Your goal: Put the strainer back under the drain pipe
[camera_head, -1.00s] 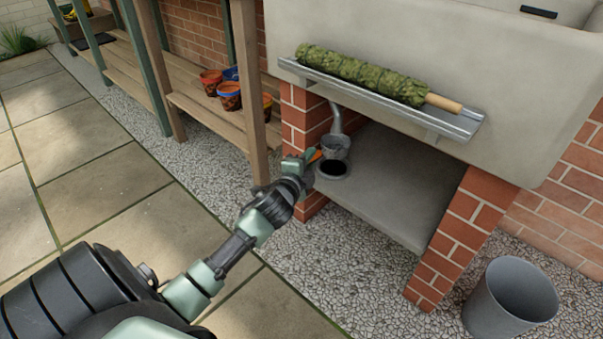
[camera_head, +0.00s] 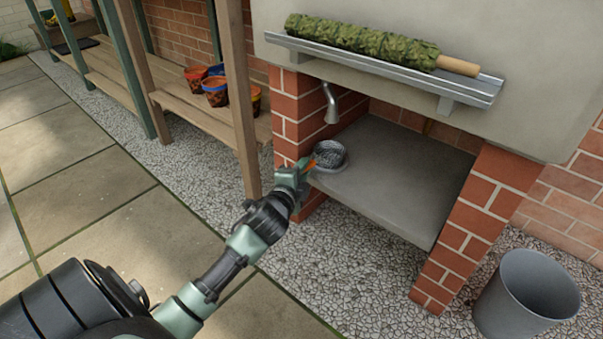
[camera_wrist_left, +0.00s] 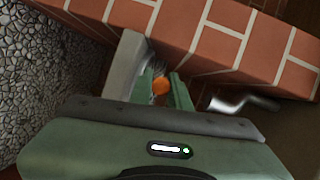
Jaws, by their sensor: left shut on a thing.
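The grey strainer (camera_head: 329,155) is low at the left end of the concrete shelf, over the spot where a dark round opening showed earlier. I cannot tell whether it rests there fully. The drain pipe (camera_head: 331,106) ends above it, with a visible gap between. My left gripper (camera_head: 303,169) is shut on the strainer's orange handle (camera_head: 312,162), at the shelf's front left corner. In the left wrist view the orange handle end (camera_wrist_left: 160,86) shows between the jaws, with the blurred pipe (camera_wrist_left: 243,103) to the right. My right gripper is not in view.
A brick pier (camera_head: 298,115) stands close behind my left gripper, and another (camera_head: 482,215) supports the shelf's right end. The shelf (camera_head: 400,170) is clear to the right. A metal bucket (camera_head: 525,295) stands on the gravel. Painted pots (camera_head: 216,92) sit on the wooden bench.

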